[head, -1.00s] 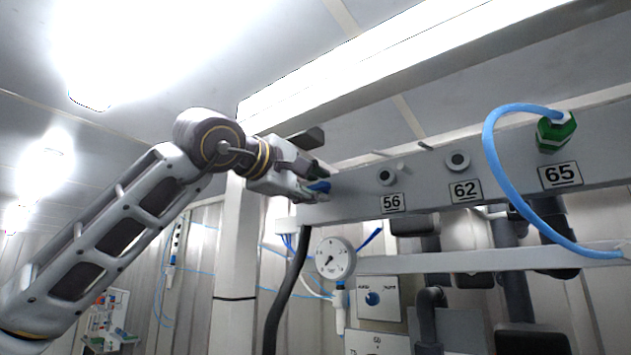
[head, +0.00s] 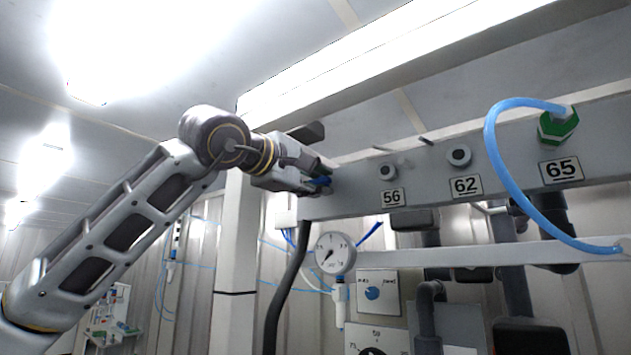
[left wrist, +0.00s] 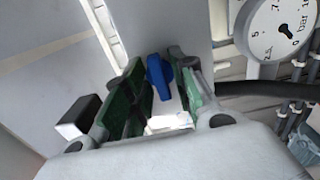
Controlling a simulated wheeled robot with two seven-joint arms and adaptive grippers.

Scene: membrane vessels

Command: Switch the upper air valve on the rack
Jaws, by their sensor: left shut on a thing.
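The upper air valve's blue handle (head: 321,181) is at the left end of the grey rack rail (head: 345,205). My left gripper (head: 318,180) reaches it from the left, with its fingers around the handle. In the left wrist view the blue handle (left wrist: 158,76) stands between the green-padded fingers of my left gripper (left wrist: 160,90). The gripper is shut on the handle; the exact contact with each pad is hard to see. The valve body is mostly hidden. My right gripper is not in view.
A pressure gauge (head: 334,254) hangs below the rail, with another blue lever (head: 370,235) beside it. A dark hose (head: 287,290) runs down on the left. Numbered ports line the rail, and a blue tube (head: 505,180) loops from a green fitting (head: 557,126).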

